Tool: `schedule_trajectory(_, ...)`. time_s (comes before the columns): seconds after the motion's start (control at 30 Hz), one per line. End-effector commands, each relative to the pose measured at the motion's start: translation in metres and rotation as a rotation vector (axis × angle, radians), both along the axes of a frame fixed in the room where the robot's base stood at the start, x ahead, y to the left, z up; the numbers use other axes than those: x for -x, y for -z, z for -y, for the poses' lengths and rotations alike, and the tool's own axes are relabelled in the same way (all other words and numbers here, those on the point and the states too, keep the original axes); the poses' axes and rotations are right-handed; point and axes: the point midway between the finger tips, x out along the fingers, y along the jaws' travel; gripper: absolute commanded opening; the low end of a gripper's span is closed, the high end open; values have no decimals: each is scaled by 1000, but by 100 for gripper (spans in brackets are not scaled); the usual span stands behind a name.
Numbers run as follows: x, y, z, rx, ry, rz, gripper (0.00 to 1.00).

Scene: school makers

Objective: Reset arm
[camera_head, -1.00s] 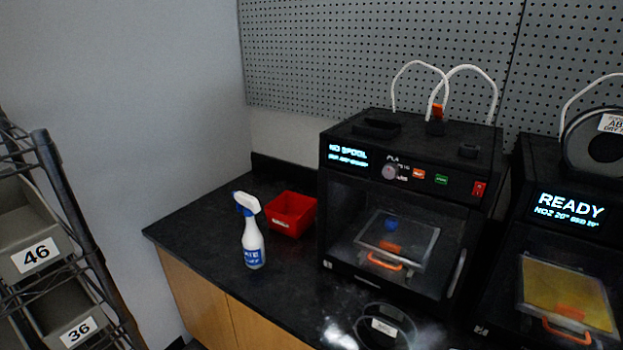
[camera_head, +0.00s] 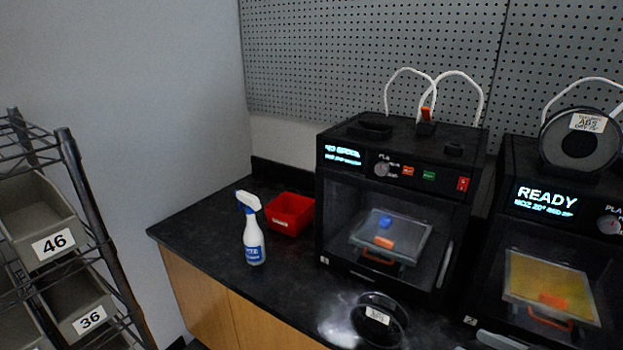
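My gripper is not clearly visible in the head view, so whether it is open or shut does not show. The view shows a black counter (camera_head: 205,215) with a 3D printer (camera_head: 335,200) whose screen seems to read "NO SPOOL". A small blue object (camera_head: 385,221) sits on the plate inside this printer. A second printer (camera_head: 515,160) at the right has a screen reading "READY" and a yellowish plate (camera_head: 550,282).
A white spray bottle (camera_head: 254,240) and a red bin (camera_head: 289,214) stand on the counter's left part. A labelled black spool (camera_head: 380,318) lies at the counter's front. A wire rack (camera_head: 85,200) with grey bins (camera_head: 40,222) stands at the left. A pegboard (camera_head: 350,60) covers the back wall.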

Motion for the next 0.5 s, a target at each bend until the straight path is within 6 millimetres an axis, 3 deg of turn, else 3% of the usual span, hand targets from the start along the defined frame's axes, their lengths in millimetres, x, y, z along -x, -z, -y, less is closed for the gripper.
schedule_trajectory(0.13, -3, 9, 18, -27, 200, -9, 62)
schedule_trajectory(0.27, 9, 24, 28, -57, 420, -5, 62)
schedule_trajectory(0.5, 71, 34, 17, -72, 727, 85, 62)
